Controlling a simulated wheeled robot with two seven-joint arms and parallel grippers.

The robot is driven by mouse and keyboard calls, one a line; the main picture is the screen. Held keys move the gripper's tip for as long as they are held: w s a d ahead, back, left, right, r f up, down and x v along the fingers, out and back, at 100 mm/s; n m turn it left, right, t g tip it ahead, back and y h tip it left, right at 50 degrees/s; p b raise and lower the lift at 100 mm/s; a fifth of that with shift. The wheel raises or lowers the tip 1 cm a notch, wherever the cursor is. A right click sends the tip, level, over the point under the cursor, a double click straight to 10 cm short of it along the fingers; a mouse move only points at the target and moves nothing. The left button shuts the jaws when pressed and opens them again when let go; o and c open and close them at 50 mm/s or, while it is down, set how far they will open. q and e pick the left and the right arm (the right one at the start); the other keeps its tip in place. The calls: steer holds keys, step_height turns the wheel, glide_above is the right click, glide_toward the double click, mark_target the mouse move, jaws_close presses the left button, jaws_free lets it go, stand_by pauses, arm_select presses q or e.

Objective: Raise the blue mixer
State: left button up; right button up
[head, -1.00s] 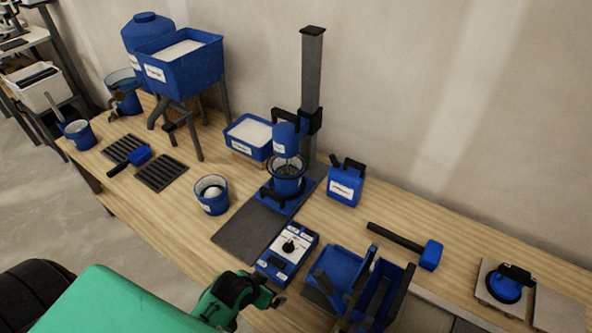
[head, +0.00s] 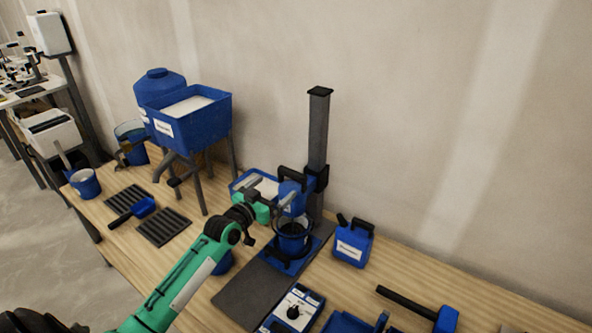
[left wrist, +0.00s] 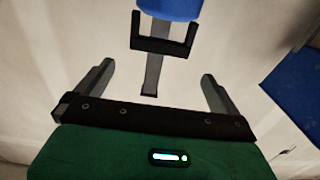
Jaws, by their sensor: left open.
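The blue mixer (head: 290,197) hangs on a dark upright column (head: 318,130), above a bucket (head: 293,240). Its black handle (head: 291,173) sticks out at the top. In the left wrist view the mixer (left wrist: 172,8) is at the top edge, with its black U-shaped handle (left wrist: 163,46) below it. My left gripper (head: 272,197) is open and empty, in front of the mixer and partly covering it. In the wrist view the handle lies ahead of the gap between my fingers (left wrist: 157,88), apart from them. My right gripper is not in view.
A blue canister (head: 352,245) stands right of the column. A control box (head: 293,311) and a mallet (head: 440,316) are at the front. A hopper (head: 195,125) and a white-filled tub (head: 240,180) stand behind my left arm, which partly hides a small bucket (head: 222,263).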

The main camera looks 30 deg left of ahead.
mark_target(290, 175)
arm_select(q)
steer(key=w, duration=0.6)
steer(key=shift+d+p, duration=0.35)
steer(key=shift+d, duration=0.05)
steer(key=w, duration=0.4)
steer(key=shift+w+d, duration=0.2)
steer(key=shift+d, duration=0.1)
steer(key=shift+w+d, duration=0.15)
steer(key=shift+w, duration=0.5)
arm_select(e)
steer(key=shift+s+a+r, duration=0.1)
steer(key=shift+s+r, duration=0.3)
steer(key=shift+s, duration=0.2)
arm_select(q)
steer(key=c, duration=1.1)
step_height(290, 175, up, 13)
steer(key=p, duration=0.9)
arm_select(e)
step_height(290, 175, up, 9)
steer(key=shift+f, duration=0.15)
arm_select(q)
steer(key=shift+w, duration=0.1)
